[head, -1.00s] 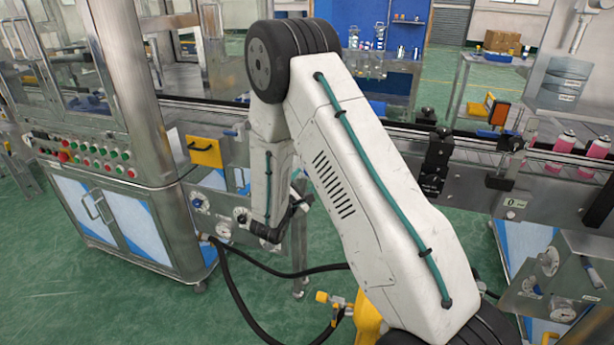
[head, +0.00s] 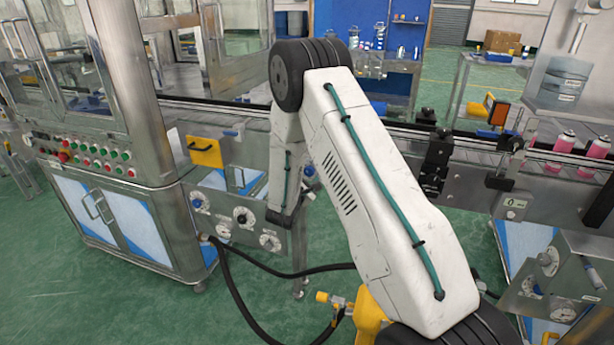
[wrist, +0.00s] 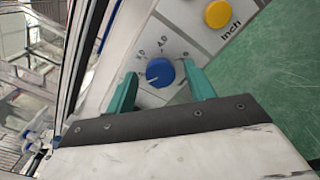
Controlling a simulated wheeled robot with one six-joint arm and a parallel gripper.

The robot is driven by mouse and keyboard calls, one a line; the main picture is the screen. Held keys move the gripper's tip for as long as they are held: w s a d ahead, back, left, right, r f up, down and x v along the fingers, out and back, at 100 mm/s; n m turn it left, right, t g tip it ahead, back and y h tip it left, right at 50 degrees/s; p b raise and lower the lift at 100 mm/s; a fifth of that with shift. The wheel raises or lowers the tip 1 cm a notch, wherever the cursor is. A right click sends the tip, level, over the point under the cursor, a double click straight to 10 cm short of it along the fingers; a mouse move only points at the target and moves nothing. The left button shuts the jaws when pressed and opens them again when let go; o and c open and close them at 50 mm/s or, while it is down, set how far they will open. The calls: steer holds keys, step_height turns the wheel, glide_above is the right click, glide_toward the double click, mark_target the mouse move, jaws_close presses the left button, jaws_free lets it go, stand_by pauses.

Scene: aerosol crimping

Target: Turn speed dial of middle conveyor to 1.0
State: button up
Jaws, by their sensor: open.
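A round blue dial (wrist: 160,72) sits on a pale panel in the wrist view, with printed scale numbers around it, one of which looks like 4.0. I cannot read its setting with certainty. My gripper (wrist: 162,70) is open, with one teal finger on the left of the dial and the other on the right. The fingertips reach about level with the dial; I cannot tell whether they touch it. In the head view my arm hides the gripper and the panel part behind it.
A yellow button (wrist: 218,14) labelled Inch is on the panel, right of the dial. In the head view, a steel panel with gauges (head: 243,216) stands left of my arm. The conveyor (head: 400,135) runs behind, with pink cans (head: 563,143) at right. A black hose (head: 300,272) hangs low.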

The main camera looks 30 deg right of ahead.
steer(key=c, duration=1)
steer(key=shift+n, duration=0.3)
steer(key=n, duration=1.1)
steer(key=shift+a+n, duration=0.1)
steer(key=shift+n, duration=0.2)
steer(key=o, duration=1)
